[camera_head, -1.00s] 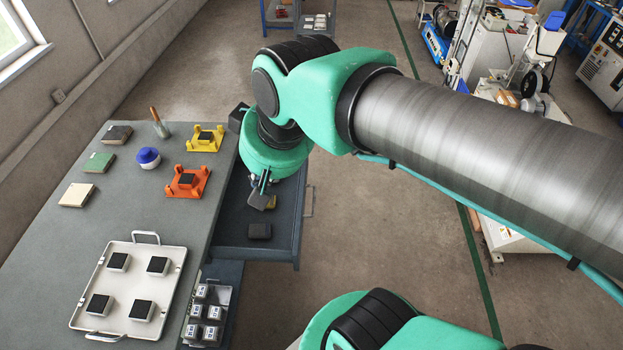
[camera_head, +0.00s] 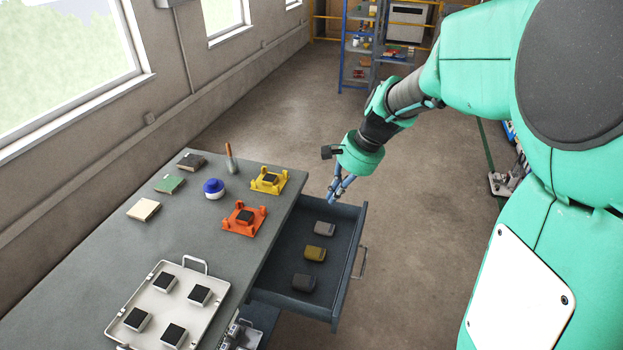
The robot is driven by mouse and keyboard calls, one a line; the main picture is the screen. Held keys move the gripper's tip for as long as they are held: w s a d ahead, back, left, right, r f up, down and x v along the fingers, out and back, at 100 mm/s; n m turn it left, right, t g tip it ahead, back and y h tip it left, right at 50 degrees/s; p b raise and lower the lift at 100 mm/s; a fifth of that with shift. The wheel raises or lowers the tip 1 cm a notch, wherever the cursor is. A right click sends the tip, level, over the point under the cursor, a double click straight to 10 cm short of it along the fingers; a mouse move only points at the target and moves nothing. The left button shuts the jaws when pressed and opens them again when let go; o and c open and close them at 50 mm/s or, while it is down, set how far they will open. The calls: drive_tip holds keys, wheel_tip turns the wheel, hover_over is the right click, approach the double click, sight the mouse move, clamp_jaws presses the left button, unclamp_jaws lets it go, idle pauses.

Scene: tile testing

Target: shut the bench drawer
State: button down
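The bench drawer (camera_head: 346,262) is pulled out from the right side of the grey bench (camera_head: 240,170). Its pull handle (camera_head: 361,263) faces right. Inside lie a grey block (camera_head: 324,228), an olive block (camera_head: 315,254) and a dark block (camera_head: 303,282) in a row, apart from one another. My gripper (camera_head: 334,198) hangs over the far end of the drawer, pointing down, with its fingers apart and nothing between them. It looks clear of the blocks and of the handle.
On the bench stand orange (camera_head: 244,222) and yellow (camera_head: 268,182) fixtures, a blue-lidded jar (camera_head: 213,188), flat tiles and a white tray (camera_head: 157,321) with several blocks. The floor (camera_head: 430,240) right of the drawer is clear. Shelves stand far back.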

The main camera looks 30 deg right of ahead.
drive_tip(key=w+d+f+m+t+y, duration=0.1)
drive_tip(key=w+d+f+m, duration=0.25)
drive_tip(key=d+f, duration=0.5)
drive_tip(key=w+d+f+m+y, duration=0.15)
drive_tip(key=d+f+m, duration=0.25)
drive_tip(key=d+f, duration=0.45)
drive_tip(key=s+d+f+m+t+b, duration=0.1)
drive_tip(key=s+d+f+m+t, duration=0.1)
drive_tip(key=d+f+m, duration=0.6)
drive_tip(key=s+d+f, duration=0.1)
drive_tip(key=d+f, duration=0.6)
drive_tip(key=f, duration=0.3)
drive_tip(key=shift+s+d+f+t+y, duration=0.15)
drive_tip(key=shift+s+f+t+y, duration=0.15)
drive_tip(key=shift+f+t+y, duration=0.1)
drive_tip(key=w+a+r+b+x, duration=0.1)
drive_tip(key=r+b+x, duration=0.1)
drive_tip(key=x, duration=1.1)
drive_tip(key=shift+b, duration=0.4)
drive_tip(key=shift+w+a, duration=0.2)
